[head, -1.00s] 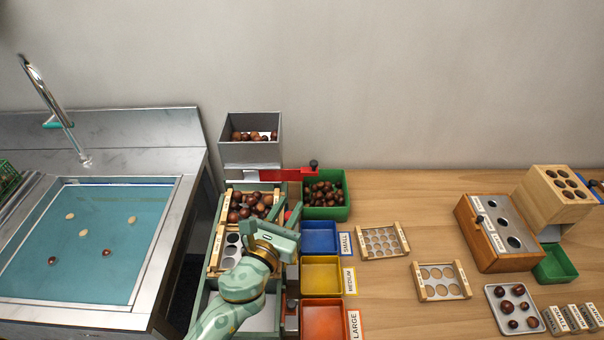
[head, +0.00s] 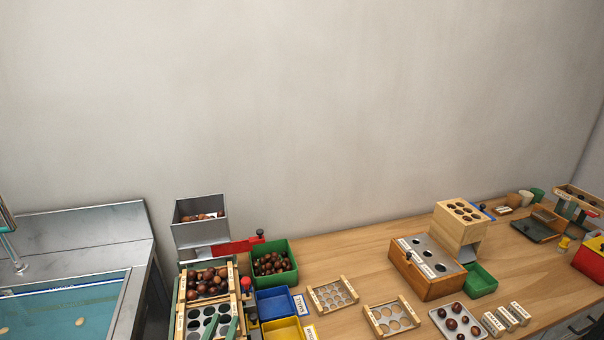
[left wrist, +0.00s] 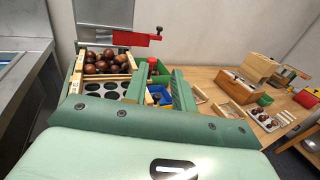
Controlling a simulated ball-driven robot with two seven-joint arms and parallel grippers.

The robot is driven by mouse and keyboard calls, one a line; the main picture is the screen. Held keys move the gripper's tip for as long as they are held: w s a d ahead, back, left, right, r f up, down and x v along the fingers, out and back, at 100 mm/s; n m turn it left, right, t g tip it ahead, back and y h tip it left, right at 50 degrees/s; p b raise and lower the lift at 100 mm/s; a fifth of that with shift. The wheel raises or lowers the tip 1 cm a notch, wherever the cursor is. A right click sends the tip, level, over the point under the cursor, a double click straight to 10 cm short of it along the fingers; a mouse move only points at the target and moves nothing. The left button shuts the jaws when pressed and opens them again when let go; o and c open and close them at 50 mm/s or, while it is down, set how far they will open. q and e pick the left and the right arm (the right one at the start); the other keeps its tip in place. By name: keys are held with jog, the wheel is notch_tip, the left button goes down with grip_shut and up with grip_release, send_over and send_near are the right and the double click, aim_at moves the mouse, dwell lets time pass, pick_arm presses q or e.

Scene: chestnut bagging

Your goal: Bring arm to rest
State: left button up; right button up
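My left gripper (head: 222,325) just shows at the bottom edge of the head view, in front of the sorting tray's round holes. In the left wrist view its two green fingers (left wrist: 160,86) stand apart with nothing between them; bins show through the gap. The sorting tray (head: 236,287) has wooden sides and holds several chestnuts (head: 206,281) at its back end; they also show in the left wrist view (left wrist: 106,62). My right gripper is not in view.
A grey hopper (head: 189,235) with a red slide (head: 231,247) stands behind the tray. Green (head: 290,275), blue (head: 276,302) and yellow (head: 283,329) bins stand right of it. A sink (head: 98,275) is at left. Bare table lies around the hole plates (head: 332,293).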

pick_arm(q)
jog(key=s+a+f+n+g+y, duration=0.1)
jog(key=s+a+n+g+y, duration=0.2)
jog(key=a+n, duration=0.45)
jog(key=s+a+f+n+g+y, duration=0.15)
jog(key=s+a+n+y, duration=0.3)
jog(key=n, duration=0.55)
jog(key=s+a+f+n+g+h, duration=0.1)
jog(key=s+a+n+g, duration=0.1)
jog(key=s+n+g, duration=0.85)
jog(key=s+d+f+n+h, duration=0.15)
jog(key=s+f, duration=0.25)
jog(key=f, duration=0.9)
jog(key=s+d+f+n+h, duration=0.1)
jog(key=s+d+f, duration=0.2)
jog(key=f, duration=0.9)
jog(key=s+f+n+g+h, duration=0.2)
jog(key=s+f+n, duration=0.1)
jog(key=s+f, duration=1.3)
jog(key=s, duration=0.4)
jog(key=shift+s+a+f, duration=0.15)
jog(key=shift+s+f, duration=0.2)
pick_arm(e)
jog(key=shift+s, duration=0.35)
